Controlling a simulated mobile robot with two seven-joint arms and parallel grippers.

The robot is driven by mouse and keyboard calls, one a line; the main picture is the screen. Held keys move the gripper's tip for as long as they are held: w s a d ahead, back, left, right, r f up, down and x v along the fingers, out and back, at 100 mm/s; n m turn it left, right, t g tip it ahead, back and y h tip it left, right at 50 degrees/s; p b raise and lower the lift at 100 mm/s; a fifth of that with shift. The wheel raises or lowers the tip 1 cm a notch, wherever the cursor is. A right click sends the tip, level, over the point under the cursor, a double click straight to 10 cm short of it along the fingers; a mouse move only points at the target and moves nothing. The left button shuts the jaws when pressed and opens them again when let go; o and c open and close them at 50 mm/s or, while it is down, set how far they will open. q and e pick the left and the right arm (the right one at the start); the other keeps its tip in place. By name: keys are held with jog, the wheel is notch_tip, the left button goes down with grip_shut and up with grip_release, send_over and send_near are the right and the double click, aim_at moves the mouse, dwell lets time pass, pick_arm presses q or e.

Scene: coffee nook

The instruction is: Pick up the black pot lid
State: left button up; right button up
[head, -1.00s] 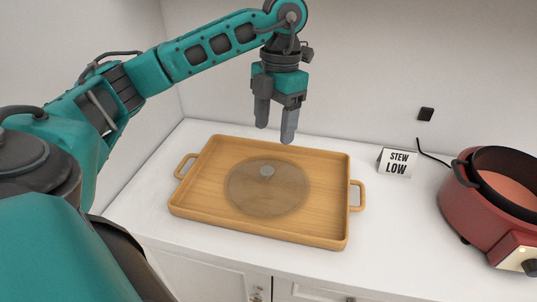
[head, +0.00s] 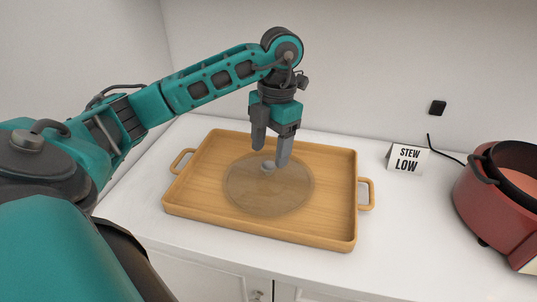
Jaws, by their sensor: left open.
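The pot lid (head: 262,196) looks like a see-through, brownish round disc with a grey knob (head: 267,168), not black. My right gripper is not in view.
The tray has raised walls and side handles. A folded "STEW LOW" card (head: 408,159) stands on the white counter (head: 420,225) to the right.

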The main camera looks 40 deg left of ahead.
aim_at(268, 165)
pick_arm(q)
notch_tip(268, 165, down, 4)
jog(key=shift+s+r, duration=0.15)
jog(key=shift+r, duration=0.05)
grip_shut()
dwell(0.5)
